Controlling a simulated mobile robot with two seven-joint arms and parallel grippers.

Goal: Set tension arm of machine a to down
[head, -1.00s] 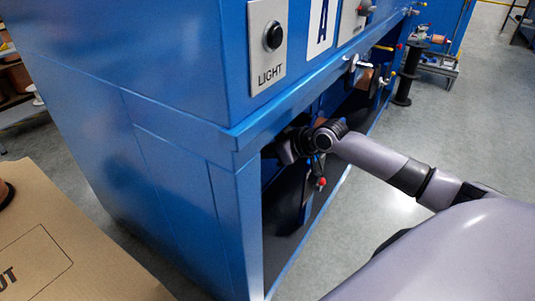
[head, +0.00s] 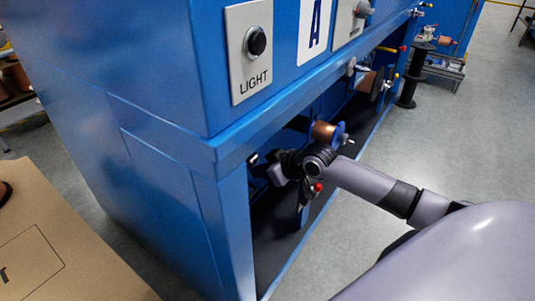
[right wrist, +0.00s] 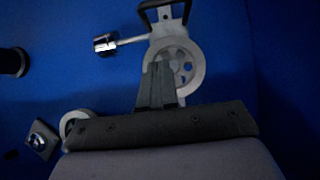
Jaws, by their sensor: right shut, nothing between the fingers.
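Machine A is the blue cabinet (head: 185,150) with the "A" plate (head: 315,25). My right arm reaches into its open lower bay. My right gripper is mostly hidden there in the head view. In the right wrist view its fingers (right wrist: 157,85) are together and empty, in front of a pale pulley wheel (right wrist: 190,58). A black loop handle (right wrist: 165,12) is at the top. I cannot tell whether the fingers touch the wheel, or surely which part is the tension arm. My left gripper is not in view.
A copper spool (head: 325,131) sits in the bay above my wrist. A LIGHT switch panel (head: 249,50) is on the cabinet front. A cardboard box (head: 60,250) is at lower left. A smaller wheel (right wrist: 75,122) shows lower left in the wrist view.

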